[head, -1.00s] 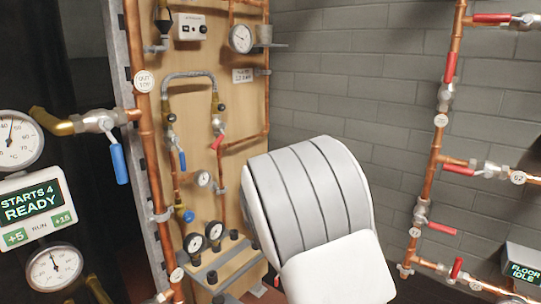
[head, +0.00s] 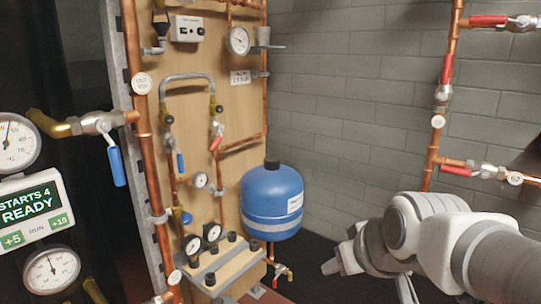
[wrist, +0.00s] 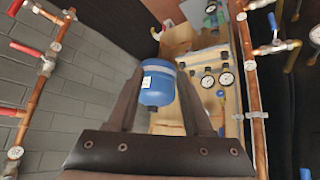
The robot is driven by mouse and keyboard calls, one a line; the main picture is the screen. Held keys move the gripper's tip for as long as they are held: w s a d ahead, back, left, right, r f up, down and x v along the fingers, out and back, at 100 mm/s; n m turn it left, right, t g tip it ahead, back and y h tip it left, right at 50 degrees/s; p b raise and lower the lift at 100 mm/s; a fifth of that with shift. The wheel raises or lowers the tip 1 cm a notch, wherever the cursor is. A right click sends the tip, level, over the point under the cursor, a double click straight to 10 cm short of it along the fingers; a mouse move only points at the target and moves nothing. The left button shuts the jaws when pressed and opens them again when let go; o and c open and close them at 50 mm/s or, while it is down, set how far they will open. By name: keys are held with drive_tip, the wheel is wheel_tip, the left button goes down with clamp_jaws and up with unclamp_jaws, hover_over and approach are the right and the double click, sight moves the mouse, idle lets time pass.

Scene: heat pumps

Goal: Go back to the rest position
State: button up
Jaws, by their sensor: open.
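My gripper (wrist: 162,76) shows in the wrist view with its two dark fingers apart and nothing held between them. A blue tank (wrist: 157,88) appears between the fingers in that picture, but it stands well beyond them. In the head view my white and grey arm reaches in from the lower right. Its end lies to the right of the blue tank (head: 271,198), with a gap between them in the picture. The fingers are hard to make out in the head view.
A wooden pipe board (head: 240,108) with gauges and valves stands behind the tank. Copper pipes with red-handled valves (head: 457,170) run along the grey block wall at right. A blue-handled valve (head: 116,165) and a control panel (head: 33,211) reading "STARTS 4 READY" are at left.

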drive_tip(key=s+d+f+m+g+h, duration=0.1)
drive_tip(key=s+d+f+m+g, duration=0.1)
drive_tip(key=s, duration=0.8)
wheel_tip(320, 180, up, 24)
drive_tip(key=p, duration=2.4)
drive_tip(key=shift+a+f, duration=0.1)
drive_tip(key=shift+f, duration=0.05)
idle(3.4)
